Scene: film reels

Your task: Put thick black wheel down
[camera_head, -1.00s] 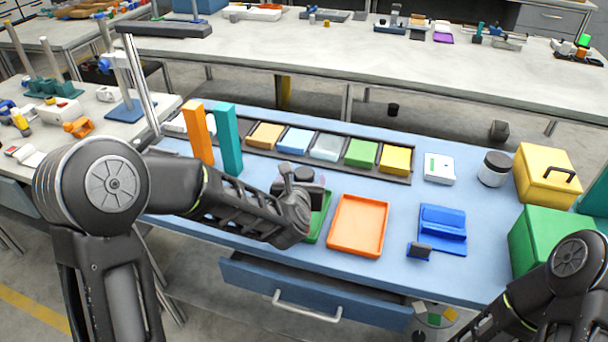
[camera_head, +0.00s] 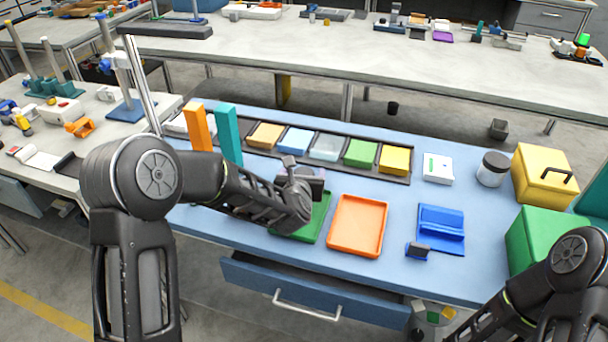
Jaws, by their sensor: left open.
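My left arm reaches in from the left over the blue table. My left gripper (camera_head: 303,174) is open above the back part of the green tray (camera_head: 317,222). My own wrist and forearm cover part of this tray. Dark shapes sit around the fingers, and I cannot tell a thick black wheel apart from the gripper there. The orange tray (camera_head: 358,226) is empty, just right of the green tray. My right arm shows at the lower right, but its gripper is out of the picture.
An orange block (camera_head: 197,127) and a teal block (camera_head: 229,135) stand upright behind my left forearm. A row of coloured boxes lies behind the trays. A blue holder (camera_head: 441,229), a dark-lidded jar (camera_head: 492,169), a yellow box (camera_head: 543,177) and a green box (camera_head: 540,238) stand right. A drawer (camera_head: 310,292) hangs open in front.

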